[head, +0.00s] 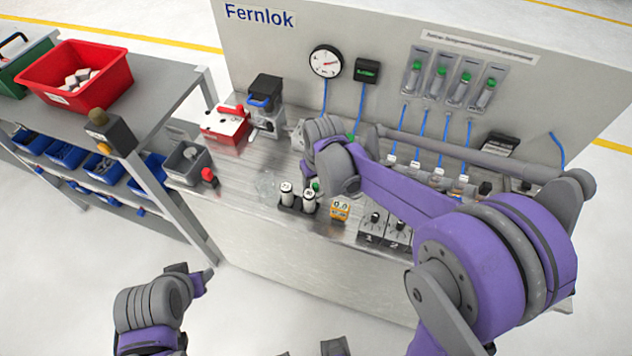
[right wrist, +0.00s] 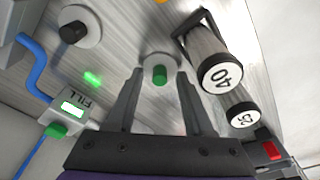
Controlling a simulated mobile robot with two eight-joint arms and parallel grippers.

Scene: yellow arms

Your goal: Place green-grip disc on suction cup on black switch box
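In the right wrist view, a pale round disc with a green grip (right wrist: 160,74) stands upright on the metal bench. My right gripper (right wrist: 159,82) is open, its two fingers apart on either side of the green grip, with a gap visible at each side. In the head view my right wrist hides the fingers and most of the disc; a bit of green shows under it. A black box with a brownish domed top (head: 110,132) stands at the rack's corner; I cannot tell whether it is the switch box. My left gripper (head: 203,280) is low over the floor, its finger gap unclear.
A red bin (head: 75,75) sits on the rack. Blue hoses run down the panel.

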